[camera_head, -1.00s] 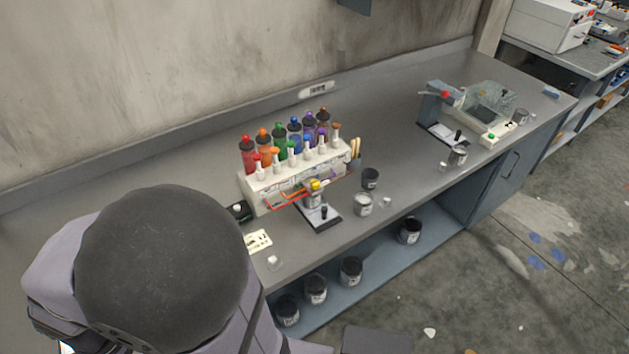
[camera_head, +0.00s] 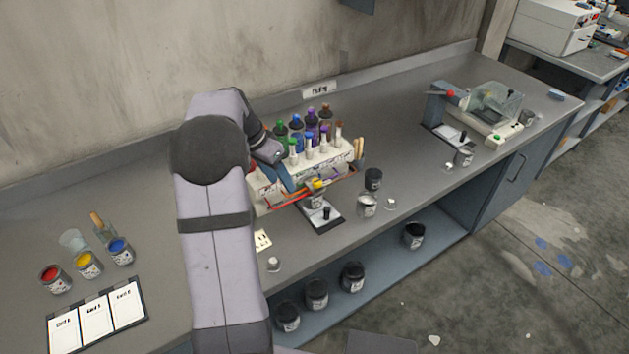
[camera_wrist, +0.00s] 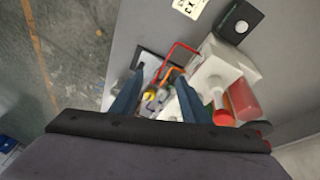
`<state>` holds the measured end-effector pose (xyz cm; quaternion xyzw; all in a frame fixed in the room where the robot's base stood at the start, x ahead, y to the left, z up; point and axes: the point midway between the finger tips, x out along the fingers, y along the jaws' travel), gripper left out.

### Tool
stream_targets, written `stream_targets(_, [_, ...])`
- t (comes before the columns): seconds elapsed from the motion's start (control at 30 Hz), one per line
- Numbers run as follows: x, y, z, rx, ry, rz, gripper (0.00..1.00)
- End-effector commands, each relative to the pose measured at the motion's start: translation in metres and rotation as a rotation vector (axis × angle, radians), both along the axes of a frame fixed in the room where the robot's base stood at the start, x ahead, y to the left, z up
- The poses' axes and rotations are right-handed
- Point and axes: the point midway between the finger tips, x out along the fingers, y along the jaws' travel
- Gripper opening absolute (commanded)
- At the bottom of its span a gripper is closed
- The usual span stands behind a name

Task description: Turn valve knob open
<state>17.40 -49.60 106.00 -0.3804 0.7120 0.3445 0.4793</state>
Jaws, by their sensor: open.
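A white paint dispenser (camera_head: 325,164) stands on the bench with a row of colored bottles (camera_head: 311,124) along its top. Red and orange bars (camera_head: 288,199) run along its front; they also show in the wrist view (camera_wrist: 180,47). A small yellow piece (camera_head: 317,184) sits at the front, over a metal cup (camera_head: 315,201) on a dark-edged stand. Which part is the valve knob is unclear. My gripper (camera_wrist: 156,84) is open, pointing down over the dispenser's front. The yellow piece (camera_wrist: 151,97) shows between its fingers, with nothing visibly held. My arm hides the dispenser's left end.
Small cups (camera_head: 367,205) stand right of the stand, and a label card (camera_head: 262,240) lies to its left. The bench is clear between the dispenser and the grey machine (camera_head: 484,110).

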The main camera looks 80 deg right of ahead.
Motion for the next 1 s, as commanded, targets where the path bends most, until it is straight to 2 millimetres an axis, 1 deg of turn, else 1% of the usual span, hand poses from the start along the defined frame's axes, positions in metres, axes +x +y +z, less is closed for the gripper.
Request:
stream_targets(0.03, [-0.023,-0.017,-0.003,-0.024,-0.001,-0.084,0.42])
stream_targets(0.1, [-0.041,-0.035,-0.001,-0.057,-0.008,-0.166,0.42])
stream_targets(0.2, [-0.052,-0.052,0.001,-0.097,-0.025,-0.232,0.42])
stream_targets(0.3, [-0.055,-0.063,0.002,-0.124,-0.041,-0.266,0.42])
stream_targets(0.4, [-0.056,-0.068,0.003,-0.136,-0.049,-0.282,0.42])
stream_targets(0.67, [-0.057,-0.071,-0.001,-0.141,-0.052,-0.286,0.42])
stream_targets(0.83, [-0.062,-0.075,-0.015,-0.137,-0.051,-0.284,0.42])
stream_targets(1.0, [-0.068,-0.081,-0.036,-0.136,-0.051,-0.284,0.42])
